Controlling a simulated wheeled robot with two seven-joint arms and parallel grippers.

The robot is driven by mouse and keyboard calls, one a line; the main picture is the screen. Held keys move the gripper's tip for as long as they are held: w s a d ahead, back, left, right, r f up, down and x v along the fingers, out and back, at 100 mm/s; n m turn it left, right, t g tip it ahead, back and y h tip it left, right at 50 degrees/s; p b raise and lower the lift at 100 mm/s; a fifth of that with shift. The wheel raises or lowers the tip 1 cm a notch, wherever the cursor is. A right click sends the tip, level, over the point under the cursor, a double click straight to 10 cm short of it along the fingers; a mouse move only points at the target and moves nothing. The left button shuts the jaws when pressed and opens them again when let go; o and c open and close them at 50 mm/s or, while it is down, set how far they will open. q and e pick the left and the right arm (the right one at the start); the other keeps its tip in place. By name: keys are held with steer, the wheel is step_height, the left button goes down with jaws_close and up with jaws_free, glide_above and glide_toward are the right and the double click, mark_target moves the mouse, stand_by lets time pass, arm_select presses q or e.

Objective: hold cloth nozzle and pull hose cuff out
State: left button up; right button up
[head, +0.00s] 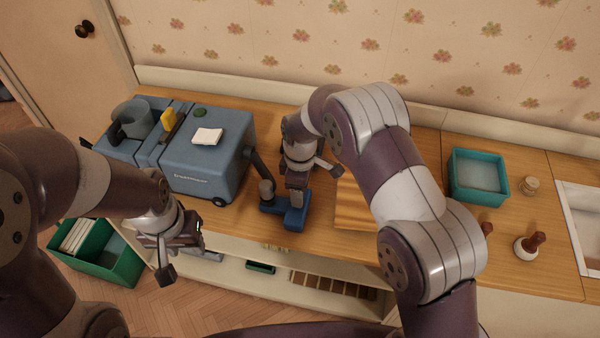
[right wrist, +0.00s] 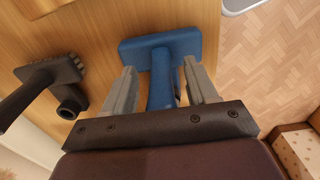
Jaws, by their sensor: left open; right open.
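The blue cloth nozzle (head: 294,218) lies on the wooden top, right of the blue steam cleaner (head: 208,160). A dark hose cuff (head: 266,190) stands at the nozzle's left end; I cannot tell how far it sits in. My right gripper (head: 297,194) points down over the nozzle. In the right wrist view my right gripper (right wrist: 160,88) is open, its fingers on both sides of the blue nozzle (right wrist: 162,75), with gaps visible. My left gripper (head: 182,258) is open and empty in front of the cleaner, lower left of the cuff.
A dark brush-like piece (right wrist: 50,72) and a dark hollow tube (right wrist: 70,100) lie beside the nozzle. A teal tray (head: 478,198) and a wooden-handled stamp (head: 530,245) are at right. A green crate (head: 122,268) stands on the floor. The top's front edge is close to the nozzle.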

steer(key=shift+f, duration=0.75)
steer(key=shift+c, duration=0.3)
jaws_close()
steer(key=c, duration=0.6)
jaws_free()
steer(key=shift+c, duration=0.4)
steer(key=shift+c, duration=1.4)
